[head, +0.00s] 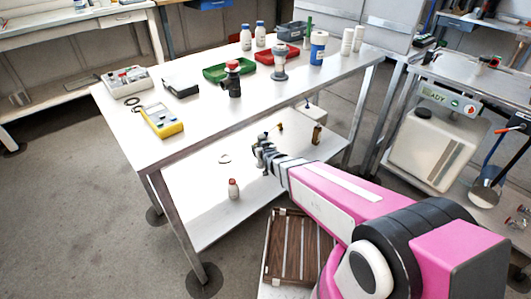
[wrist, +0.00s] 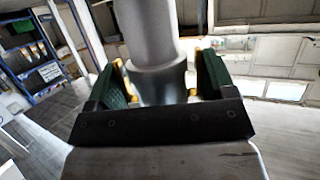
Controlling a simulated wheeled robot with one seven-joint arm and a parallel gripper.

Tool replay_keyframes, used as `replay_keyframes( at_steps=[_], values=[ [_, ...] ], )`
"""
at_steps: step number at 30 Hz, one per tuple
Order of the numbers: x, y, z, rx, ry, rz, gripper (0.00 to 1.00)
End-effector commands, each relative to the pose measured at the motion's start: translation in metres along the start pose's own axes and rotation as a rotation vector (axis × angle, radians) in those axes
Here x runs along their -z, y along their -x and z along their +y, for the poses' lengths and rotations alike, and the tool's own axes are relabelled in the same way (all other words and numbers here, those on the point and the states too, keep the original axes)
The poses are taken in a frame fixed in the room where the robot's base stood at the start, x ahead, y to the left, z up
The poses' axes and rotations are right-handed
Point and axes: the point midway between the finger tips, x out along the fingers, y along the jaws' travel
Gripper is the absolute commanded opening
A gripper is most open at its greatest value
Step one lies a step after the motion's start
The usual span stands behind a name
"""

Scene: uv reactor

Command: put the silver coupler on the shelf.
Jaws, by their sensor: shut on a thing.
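The silver coupler (wrist: 150,45), a smooth grey cylinder with a wider lower part, stands between the green finger pads of my gripper (wrist: 162,82) in the wrist view. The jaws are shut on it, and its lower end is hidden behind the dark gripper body. In the head view my gripper (head: 263,150) is low beside the workbench, over the white lower shelf (head: 203,208). The coupler is too small there to make out clearly. I cannot tell whether it touches the shelf.
On the shelf are a small red-capped bottle (head: 233,189), a white ring (head: 224,159) and an amber bottle (head: 317,134). The tabletop (head: 205,113) above overhangs the shelf and carries several items. A slatted wooden crate (head: 290,243) is in front. The shelf's front left is mostly clear.

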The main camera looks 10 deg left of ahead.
Motion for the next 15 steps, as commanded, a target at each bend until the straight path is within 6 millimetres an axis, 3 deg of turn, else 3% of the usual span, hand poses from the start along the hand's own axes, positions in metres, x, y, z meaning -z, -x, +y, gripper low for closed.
replay_keyframes(
  at_steps=[1,6,15],
  values=[
    [-0.004,-0.014,0.008,-0.002,0.001,0.002,0.43],
    [-0.013,-0.042,0.028,-0.001,0.001,0.001,0.43],
    [-0.021,-0.060,0.043,0.001,-0.001,0.001,0.43]
  ],
)
